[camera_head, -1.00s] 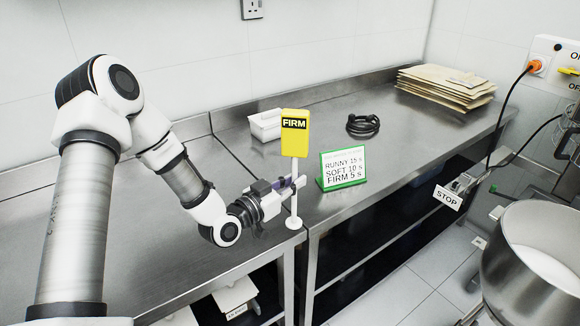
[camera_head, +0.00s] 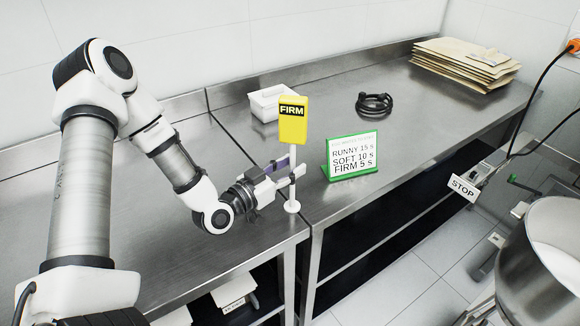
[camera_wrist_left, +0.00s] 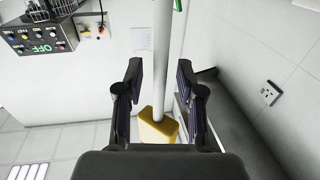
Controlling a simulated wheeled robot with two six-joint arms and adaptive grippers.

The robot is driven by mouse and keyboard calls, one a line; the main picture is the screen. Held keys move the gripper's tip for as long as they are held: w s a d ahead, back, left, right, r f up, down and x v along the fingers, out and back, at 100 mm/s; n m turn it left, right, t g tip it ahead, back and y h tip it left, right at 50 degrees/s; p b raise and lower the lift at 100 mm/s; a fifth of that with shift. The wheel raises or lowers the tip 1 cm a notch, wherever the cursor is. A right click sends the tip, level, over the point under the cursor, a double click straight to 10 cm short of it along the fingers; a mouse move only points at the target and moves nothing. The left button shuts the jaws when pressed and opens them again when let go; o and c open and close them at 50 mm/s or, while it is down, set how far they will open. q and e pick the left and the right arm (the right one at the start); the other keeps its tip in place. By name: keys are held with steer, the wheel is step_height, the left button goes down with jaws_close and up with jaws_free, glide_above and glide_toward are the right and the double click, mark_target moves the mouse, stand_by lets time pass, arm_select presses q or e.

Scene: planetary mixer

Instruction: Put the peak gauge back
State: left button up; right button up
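The peak gauge (camera_head: 293,121) is a yellow block marked FIRM on a thin white rod with a round white foot. It stands upright on the steel bench near its front edge, foot seemingly on the surface. My left gripper (camera_head: 295,172) is at the rod's lower part, below the yellow block. In the left wrist view, the white rod (camera_wrist_left: 162,60) runs between the spread fingers of my left gripper (camera_wrist_left: 160,85), with a gap on each side; the yellow block shows at the bottom, partly hidden by the gripper. My right gripper is not in view.
A green-framed timing card (camera_head: 352,156) stands right of the gauge. A white tub (camera_head: 272,104), a coiled black cable (camera_head: 374,104) and a stack of paper sacks (camera_head: 465,64) are further back. The mixer bowl (camera_head: 540,262) is at lower right. Bench between them is clear.

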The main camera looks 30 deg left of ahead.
arm_select(q)
steer(key=shift+w+f, duration=0.1)
steer(key=p+v, duration=0.6)
steer(key=v, duration=0.6)
stand_by(0.5)
